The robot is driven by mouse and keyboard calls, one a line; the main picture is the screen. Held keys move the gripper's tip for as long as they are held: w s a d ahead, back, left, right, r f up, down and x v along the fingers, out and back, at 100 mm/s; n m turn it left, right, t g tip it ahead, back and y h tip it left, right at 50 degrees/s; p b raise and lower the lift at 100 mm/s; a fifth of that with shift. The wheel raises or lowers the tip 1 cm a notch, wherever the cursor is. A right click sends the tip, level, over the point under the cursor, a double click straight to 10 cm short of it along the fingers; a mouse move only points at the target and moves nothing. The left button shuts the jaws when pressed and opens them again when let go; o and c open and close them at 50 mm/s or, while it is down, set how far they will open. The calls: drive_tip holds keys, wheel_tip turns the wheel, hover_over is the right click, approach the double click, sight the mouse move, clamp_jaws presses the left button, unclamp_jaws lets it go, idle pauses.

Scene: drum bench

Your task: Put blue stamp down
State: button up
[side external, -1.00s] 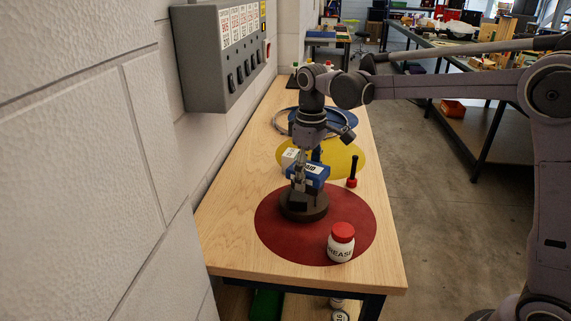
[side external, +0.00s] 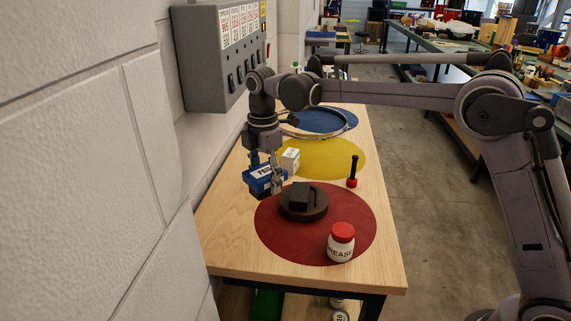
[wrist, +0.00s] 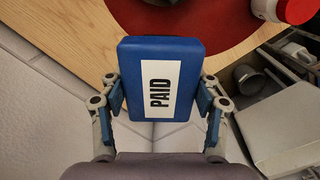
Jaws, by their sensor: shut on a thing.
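In the side view the stamp is near the table's left edge, left of the red disc (side external: 350,200). It looks raised above the wood, but I cannot tell how high.
A dark round block (side external: 304,203) sits on the red disc, with a grease jar (side external: 341,243) in front. A white box (side external: 290,160) and a red-based black-handled tool (side external: 352,173) stand by the yellow disc (side external: 335,155). A metal ring (side external: 335,133) lies by the blue disc (side external: 325,116). The wall runs along the left.

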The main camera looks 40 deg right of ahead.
drive_tip(key=a+f, duration=0.2)
drive_tip(key=a, duration=0.1)
drive_tip(key=w+a+f, duration=0.1)
drive_tip(key=a+f, duration=0.1)
drive_tip(key=a, duration=0.2)
drive_tip(key=a+f, duration=0.3)
drive_tip(key=a, duration=0.1)
drive_tip(key=shift+w+a, duration=0.25)
drive_tip(key=shift+w, duration=0.05)
drive_tip(key=shift+f, duration=1.8)
drive_tip(key=shift+f, duration=0.15)
drive_tip(key=o, duration=1.3)
